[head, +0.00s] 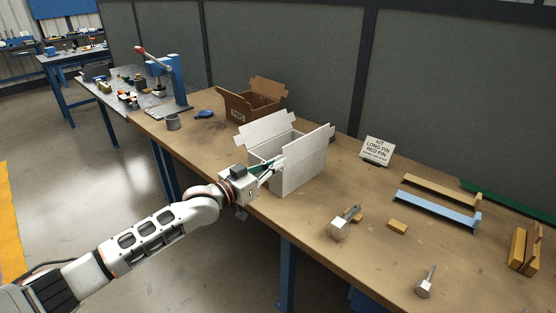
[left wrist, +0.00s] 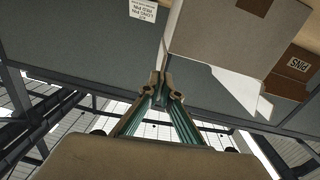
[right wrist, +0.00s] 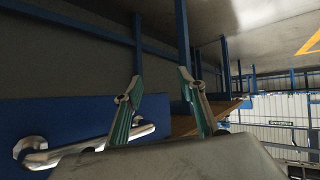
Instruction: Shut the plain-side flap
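A white open-topped carton (head: 300,172) stands near the table's front edge. One flap (head: 266,129) rises at its back left, and another (head: 318,142) sticks up along its right side. No print shows on the faces I see, so I cannot tell which flap is the plain-side one. My left gripper (head: 279,162) is at the carton's near left side. In the left wrist view, its fingertips (left wrist: 162,83) are together beside the carton's edge (left wrist: 215,40), with nothing visible between them. My right gripper (right wrist: 160,88) is open and empty; it is outside the head view.
A brown carton (head: 250,107) with open flaps stands behind. A kit sign (head: 377,150) stands right of the white carton. A metal tool (head: 342,225), wooden blocks and blue (head: 437,210) and tan rails lie to the right.

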